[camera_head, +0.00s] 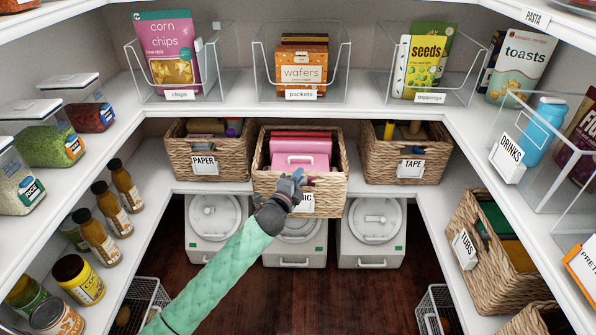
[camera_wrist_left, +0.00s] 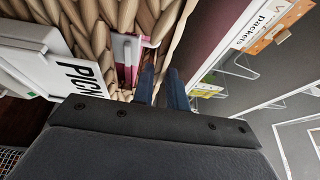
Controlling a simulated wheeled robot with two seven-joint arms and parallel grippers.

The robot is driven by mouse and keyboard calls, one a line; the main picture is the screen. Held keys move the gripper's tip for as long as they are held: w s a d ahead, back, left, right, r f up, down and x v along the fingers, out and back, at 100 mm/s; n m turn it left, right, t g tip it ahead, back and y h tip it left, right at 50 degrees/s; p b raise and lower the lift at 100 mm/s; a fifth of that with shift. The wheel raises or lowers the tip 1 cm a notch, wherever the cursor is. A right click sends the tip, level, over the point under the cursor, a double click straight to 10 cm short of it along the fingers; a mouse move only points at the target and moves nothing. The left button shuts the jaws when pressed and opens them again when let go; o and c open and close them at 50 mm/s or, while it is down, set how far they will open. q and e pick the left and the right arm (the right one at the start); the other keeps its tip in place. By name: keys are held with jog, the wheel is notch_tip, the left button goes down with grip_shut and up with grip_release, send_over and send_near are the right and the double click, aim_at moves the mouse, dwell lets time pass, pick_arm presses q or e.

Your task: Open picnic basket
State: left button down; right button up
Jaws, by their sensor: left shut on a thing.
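The picnic basket (camera_head: 334,190) is a woven wicker basket in the middle of the back lower shelf. Pink things (camera_head: 300,150) show inside its open top. Its front stands farther forward than the baskets beside it. My left gripper (camera_head: 299,180) is shut on the front rim of the picnic basket, above its white label, and covers part of that label. In the left wrist view my left fingers (camera_wrist_left: 165,88) are at the wicker (camera_wrist_left: 110,45), with the picnic label (camera_wrist_left: 85,78) to the left. My right gripper is not in view.
A paper basket (camera_head: 180,158) and a tape basket (camera_head: 433,165) stand on either side. White lidded bins (camera_head: 372,245) are on the floor below. Clear bins with packets (camera_head: 301,74) stand on the shelf above. Bottles and jars line the left shelf (camera_head: 148,190). The floor in front is mostly clear.

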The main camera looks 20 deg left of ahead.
pick_arm(q)
jog(key=shift+s+d+p, duration=0.2)
jog(key=shift+s, duration=0.55)
jog(key=shift+s+d+p, duration=0.2)
jog(key=shift+s, duration=0.55)
jog(key=c, duration=1.4)
grip_release()
jog(key=s, duration=0.7)
jog(key=shift+s+a, duration=0.4)
jog(key=shift+a, duration=0.05)
